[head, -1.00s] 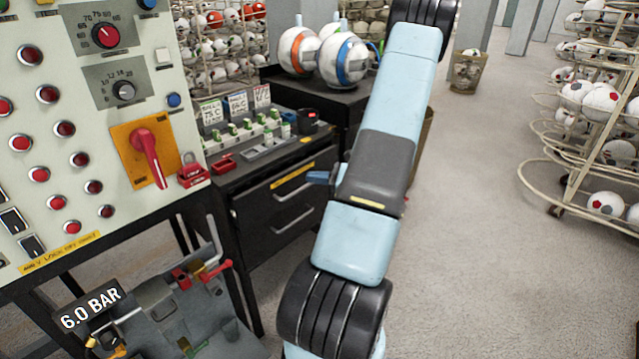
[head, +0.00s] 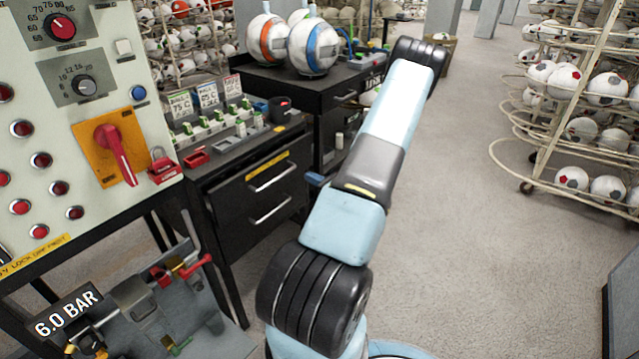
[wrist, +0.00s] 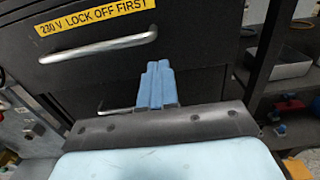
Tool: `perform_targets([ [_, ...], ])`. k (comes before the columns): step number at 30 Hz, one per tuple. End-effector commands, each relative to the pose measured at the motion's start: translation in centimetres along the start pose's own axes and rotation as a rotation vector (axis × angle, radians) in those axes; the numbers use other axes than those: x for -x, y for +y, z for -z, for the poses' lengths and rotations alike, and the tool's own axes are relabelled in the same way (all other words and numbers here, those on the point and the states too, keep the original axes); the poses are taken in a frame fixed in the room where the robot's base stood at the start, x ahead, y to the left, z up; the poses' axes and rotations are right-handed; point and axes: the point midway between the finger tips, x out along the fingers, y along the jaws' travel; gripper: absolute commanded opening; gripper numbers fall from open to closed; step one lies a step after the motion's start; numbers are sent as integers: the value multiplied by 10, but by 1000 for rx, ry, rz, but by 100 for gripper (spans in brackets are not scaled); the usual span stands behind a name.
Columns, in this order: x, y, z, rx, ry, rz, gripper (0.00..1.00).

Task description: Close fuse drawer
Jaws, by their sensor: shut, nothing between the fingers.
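The black cabinet (head: 235,207) has a drawer front with a yellow label (head: 268,170) and a silver handle (head: 272,176). In the wrist view the label (wrist: 95,22) reads 230 V LOCK OFF FIRST, above the bar handle (wrist: 100,49). A second handle (head: 270,210) is lower down. I cannot tell whether the labelled drawer stands out from the cabinet. My gripper (head: 315,180) has blue fingers, shut and empty, by the right side of the cabinet front. In the wrist view the fingers (wrist: 156,88) show just below the upper handle's right end; contact cannot be told.
The control panel (head: 85,110) with a red rotary switch (head: 115,152) stands left. Fuses and price-like cards top the cabinet. A black bench (head: 300,85) with balls is behind. Ball racks (head: 580,95) stand right. The floor (head: 450,240) between is clear.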

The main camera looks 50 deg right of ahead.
Motion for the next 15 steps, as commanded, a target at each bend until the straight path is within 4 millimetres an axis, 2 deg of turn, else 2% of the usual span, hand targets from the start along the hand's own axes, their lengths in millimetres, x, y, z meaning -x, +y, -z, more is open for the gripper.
perform_targets([
  [3, -22, 0, 0, 1, 0, -2, 0],
  [9, -54, 0, 0, 0, 0, -2, 0],
  [15, -74, 0, 0, 0, 1, -1, 0],
])
